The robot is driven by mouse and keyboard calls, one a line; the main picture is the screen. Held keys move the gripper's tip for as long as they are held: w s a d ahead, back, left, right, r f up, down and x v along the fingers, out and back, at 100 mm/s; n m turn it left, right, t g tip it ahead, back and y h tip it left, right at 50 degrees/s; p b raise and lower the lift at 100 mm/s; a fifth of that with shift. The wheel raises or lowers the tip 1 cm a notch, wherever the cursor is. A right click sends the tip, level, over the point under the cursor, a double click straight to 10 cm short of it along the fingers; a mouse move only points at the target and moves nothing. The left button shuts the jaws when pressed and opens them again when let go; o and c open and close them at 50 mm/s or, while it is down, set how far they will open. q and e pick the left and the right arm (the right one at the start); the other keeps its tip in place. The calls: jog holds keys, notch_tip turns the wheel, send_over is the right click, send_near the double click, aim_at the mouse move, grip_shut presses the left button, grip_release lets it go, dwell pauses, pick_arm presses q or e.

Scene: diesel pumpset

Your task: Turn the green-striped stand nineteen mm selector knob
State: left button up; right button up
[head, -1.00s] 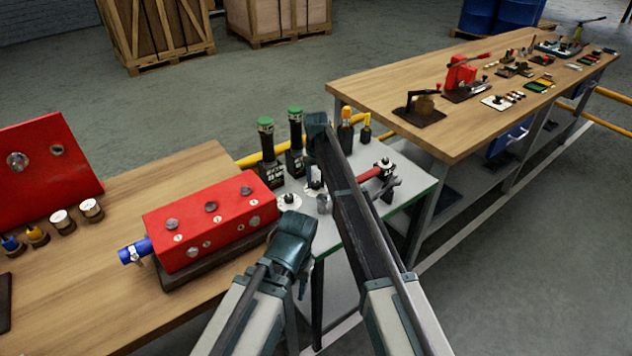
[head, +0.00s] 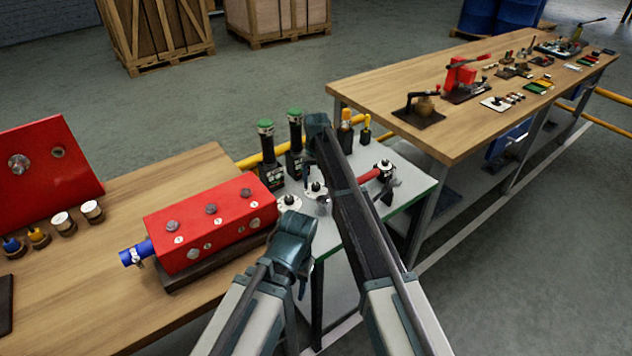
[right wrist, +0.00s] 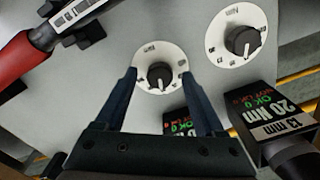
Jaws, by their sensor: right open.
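The grey stand (head: 417,180) with a green edge stands between the two benches. It carries two round white dials with dark selector knobs. In the right wrist view one selector knob (right wrist: 160,75) lies between the fingertips of my right gripper (right wrist: 159,73), with gaps on both sides. The fingers are open and overlap the dial's edges. The same selector knob (head: 316,188) shows beside my right forearm in the head view. The other knob (right wrist: 242,41) is to the right in the wrist view. I cannot read the knob's size. My left gripper's fingers are not visible.
Two green-topped tools (head: 267,150) stand behind the dials; one is labelled 20 Nm, 13 mm (right wrist: 285,118) in the wrist view. A red-handled wrench (right wrist: 25,58) lies across from them. A red block (head: 210,222) is on the left bench.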

aim_at(316, 185)
notch_tip(316, 185, up, 13)
jog(key=p, duration=1.2)
jog(key=shift+p, duration=0.3)
jog(key=s+d+n, duration=0.1)
jog(key=s+d, duration=0.2)
jog(key=s, duration=1.6)
jog(key=s+d+n+h, duration=0.1)
jog(key=s+d, duration=0.2)
jog(key=s, duration=1.7)
jog(key=shift+s+d+n, duration=0.15)
jog(key=shift+s+n, duration=0.1)
jog(key=shift+n, duration=0.05)
